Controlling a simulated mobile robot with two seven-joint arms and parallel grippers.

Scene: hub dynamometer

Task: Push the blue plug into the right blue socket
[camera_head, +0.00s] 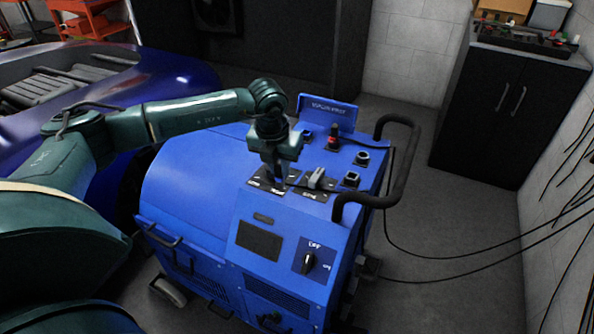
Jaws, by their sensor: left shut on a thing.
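The blue dynamometer (190,190) fills the middle. My left gripper (279,178) points down at the left black labelled plate (258,182) on its top. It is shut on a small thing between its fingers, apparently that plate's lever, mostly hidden. Another small bluish fitting (307,135) is near the sign. My right gripper is not in view.
A red plug (332,138) stands at the back of the top. A grey lever (316,179) is on the right plate. Black handlebars (407,160) rise at the right edge. Dark cables (450,252) run right. A black cabinet (505,100) and purple car (150,80) flank the machine.

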